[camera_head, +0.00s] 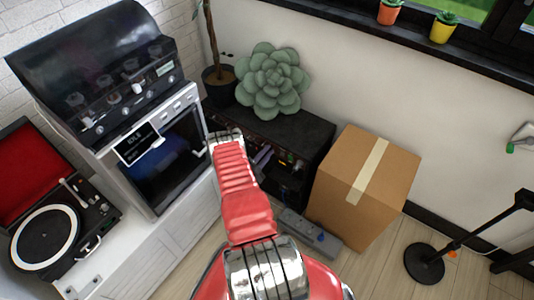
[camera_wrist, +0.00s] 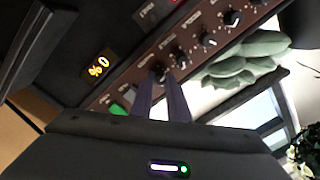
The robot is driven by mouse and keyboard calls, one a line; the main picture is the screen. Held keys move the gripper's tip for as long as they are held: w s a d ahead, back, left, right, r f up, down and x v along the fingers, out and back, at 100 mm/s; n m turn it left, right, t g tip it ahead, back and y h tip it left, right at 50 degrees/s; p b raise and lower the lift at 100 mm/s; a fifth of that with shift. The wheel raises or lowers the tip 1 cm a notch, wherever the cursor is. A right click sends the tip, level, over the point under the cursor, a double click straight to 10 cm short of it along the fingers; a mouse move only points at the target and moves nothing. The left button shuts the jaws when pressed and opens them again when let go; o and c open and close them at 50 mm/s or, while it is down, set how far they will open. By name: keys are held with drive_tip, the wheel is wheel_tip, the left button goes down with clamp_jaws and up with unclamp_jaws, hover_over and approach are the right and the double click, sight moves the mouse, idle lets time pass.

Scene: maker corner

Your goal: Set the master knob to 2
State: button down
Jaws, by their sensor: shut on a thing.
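A brown panel (camera_wrist: 130,70) with a row of black knobs fills the upper part of the wrist view, tilted. My gripper (camera_wrist: 160,80) has two purple fingers, shut on one black knob (camera_wrist: 158,70) of that row. The label by this knob is too small to read, so I cannot tell if it is the master knob. An orange display (camera_wrist: 100,66) left of it shows a 0 and a percent sign. A green button (camera_wrist: 117,109) sits below the held knob's left. In the head view, my red arm hides part of the black cabinet (camera_head: 300,128) that holds the equipment.
More knobs (camera_wrist: 208,40) run along the panel to the upper right. A grey-green succulent (camera_head: 272,80) stands on the cabinet. A floor stand (camera_head: 425,262) is further right.

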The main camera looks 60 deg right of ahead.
drive_tip(key=shift+s+f, duration=0.1)
idle(0.4)
drive_tip(key=c, duration=2)
unclamp_jaws()
drive_tip(key=shift+m, duration=0.3)
drive_tip(key=a, duration=0.4)
drive_tip(key=w+a, duration=0.1)
drive_tip(key=a, duration=0.4)
drive_tip(key=w+a, duration=0.1)
drive_tip(key=a, duration=0.3)
drive_tip(key=shift+a+f, duration=0.2)
drive_tip(key=shift+a, duration=0.15)
drive_tip(key=shift+s, duration=0.1)
